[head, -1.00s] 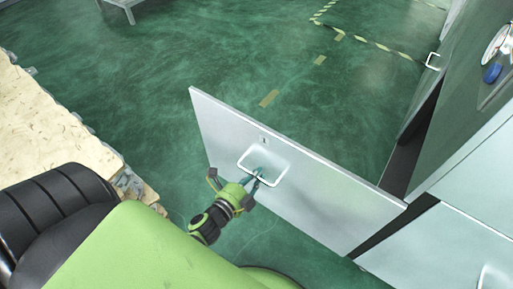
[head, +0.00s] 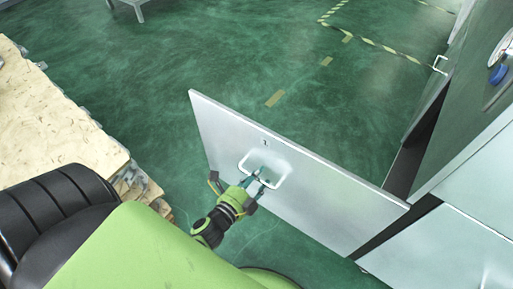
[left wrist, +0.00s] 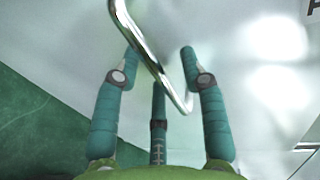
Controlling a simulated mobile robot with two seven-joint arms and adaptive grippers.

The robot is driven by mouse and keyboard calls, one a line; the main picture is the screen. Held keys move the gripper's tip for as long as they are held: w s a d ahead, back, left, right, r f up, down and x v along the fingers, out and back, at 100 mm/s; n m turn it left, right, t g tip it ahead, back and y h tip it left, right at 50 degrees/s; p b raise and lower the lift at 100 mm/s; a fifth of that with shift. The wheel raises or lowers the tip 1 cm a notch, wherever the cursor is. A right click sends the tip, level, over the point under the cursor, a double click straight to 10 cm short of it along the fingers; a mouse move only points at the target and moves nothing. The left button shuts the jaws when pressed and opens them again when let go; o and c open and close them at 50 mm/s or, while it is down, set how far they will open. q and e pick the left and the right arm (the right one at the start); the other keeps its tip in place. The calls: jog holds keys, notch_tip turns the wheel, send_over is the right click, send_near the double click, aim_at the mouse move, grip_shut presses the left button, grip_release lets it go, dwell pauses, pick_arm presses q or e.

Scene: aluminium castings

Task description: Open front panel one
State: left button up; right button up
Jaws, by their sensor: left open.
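Front panel one (head: 320,205) is a pale grey door marked "1". In the head view it stands swung well out from the cabinet, its hinged side at the right. Its handle (head: 245,158) is a bright metal loop. My left gripper (head: 261,178) is at the lower bar of the handle, its fingers open. In the left wrist view the handle bar (left wrist: 150,55) runs slantwise between the spread fingers (left wrist: 159,62), with the panel face behind. I cannot tell whether a finger touches the bar. My right gripper is not in view.
A pallet with pale boards (head: 50,130) stands at the left.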

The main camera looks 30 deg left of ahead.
pick_arm(q)
jog(key=shift+s, duration=0.1)
jog(key=v, duration=1.1)
jog(key=shift+s, duration=0.4)
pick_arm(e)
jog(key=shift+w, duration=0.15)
pick_arm(q)
jog(key=shift+r, duration=0.1)
